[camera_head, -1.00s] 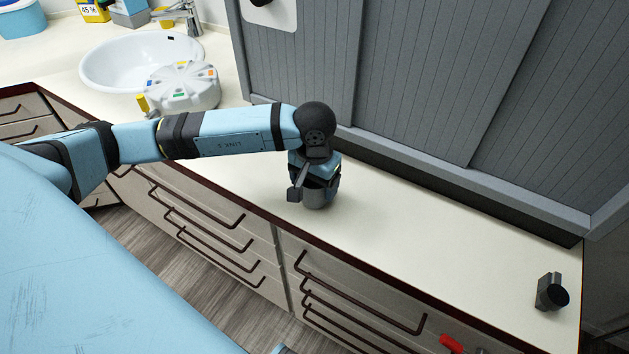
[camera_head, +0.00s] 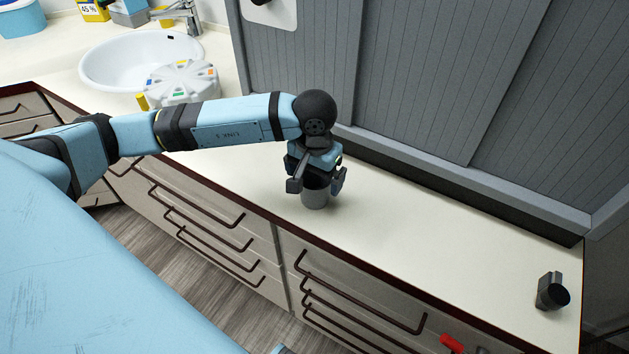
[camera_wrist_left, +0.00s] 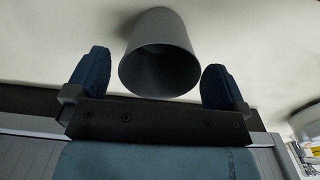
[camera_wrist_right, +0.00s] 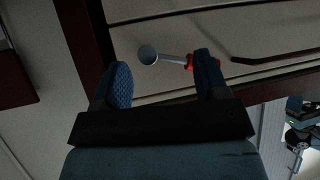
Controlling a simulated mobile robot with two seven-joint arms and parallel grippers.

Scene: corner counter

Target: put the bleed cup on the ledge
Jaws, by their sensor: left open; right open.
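The bleed cup, a plain grey cup (camera_head: 315,198), stands upright on the cream counter. My left gripper (camera_head: 316,187) is open just above it, and its fingers partly hide the rim. In the left wrist view the cup (camera_wrist_left: 160,60) shows its open mouth between the two spread fingers (camera_wrist_left: 160,85), with space on both sides. The ledge (camera_head: 480,185) looks to be the grey strip along the foot of the panelled wall, behind the cup. My right gripper (camera_wrist_right: 162,78) is open and empty in the right wrist view; it is out of the head view.
A white basin (camera_head: 125,62) and a white round case (camera_head: 182,82) are at the far left. Drawer fronts with handles lie below. A red-handled tool (camera_wrist_right: 190,62) shows by the right gripper. The counter between is clear.

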